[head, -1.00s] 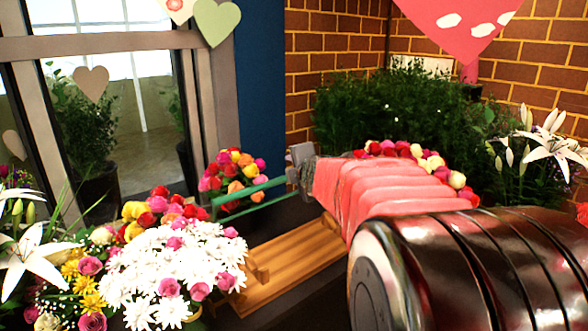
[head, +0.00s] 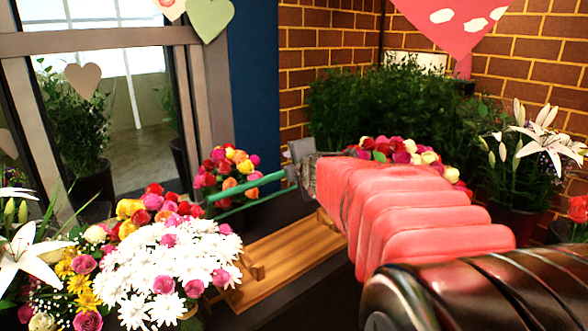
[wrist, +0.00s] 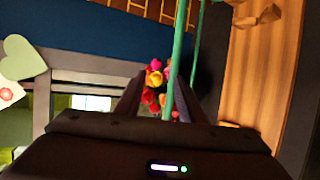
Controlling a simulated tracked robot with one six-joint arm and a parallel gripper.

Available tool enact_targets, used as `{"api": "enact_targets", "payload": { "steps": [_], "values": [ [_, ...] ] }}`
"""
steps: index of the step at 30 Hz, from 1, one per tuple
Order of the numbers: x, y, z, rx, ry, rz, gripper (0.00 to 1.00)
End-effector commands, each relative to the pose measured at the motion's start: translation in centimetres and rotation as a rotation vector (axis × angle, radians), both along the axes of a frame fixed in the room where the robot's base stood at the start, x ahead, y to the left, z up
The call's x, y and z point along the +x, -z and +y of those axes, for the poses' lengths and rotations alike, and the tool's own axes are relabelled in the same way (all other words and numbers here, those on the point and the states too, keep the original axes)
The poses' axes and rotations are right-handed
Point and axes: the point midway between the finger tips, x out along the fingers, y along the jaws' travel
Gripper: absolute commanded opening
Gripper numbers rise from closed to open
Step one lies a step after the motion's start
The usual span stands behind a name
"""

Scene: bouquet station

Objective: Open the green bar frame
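The green bar frame (head: 246,187) shows in the head view as two thin green bars, running from above the flowers at left to my gripper (head: 300,160). In the wrist view, one green bar (wrist: 176,60) passes between the fingers of my gripper (wrist: 160,85), closer to the right finger. A second green bar (wrist: 198,30) runs to the right of it. The fingers look apart, with a gap and flowers visible between them. Whether a finger touches the bar is unclear. The far end of the frame is hidden by my gripper in the head view.
A wooden slatted rack (head: 285,262) lies below the bars. White daisies (head: 160,268) and mixed roses crowd the front left. Another bouquet (head: 225,178) stands behind the bars. A window (head: 110,100), blue panel (head: 257,80) and brick wall (head: 320,60) close the back.

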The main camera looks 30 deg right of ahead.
Motion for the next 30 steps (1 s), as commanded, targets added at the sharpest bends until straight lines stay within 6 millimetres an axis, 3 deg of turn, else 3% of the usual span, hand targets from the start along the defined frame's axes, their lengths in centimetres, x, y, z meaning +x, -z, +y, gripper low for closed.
{"api": "enact_targets", "payload": {
  "steps": [21,30],
  "values": [
    [-7.5,-2.8,2.5,-0.001,0.001,-0.002,0.36],
    [-8.8,-3.1,2.9,0.0,0.0,0.0,0.36]
  ]
}}
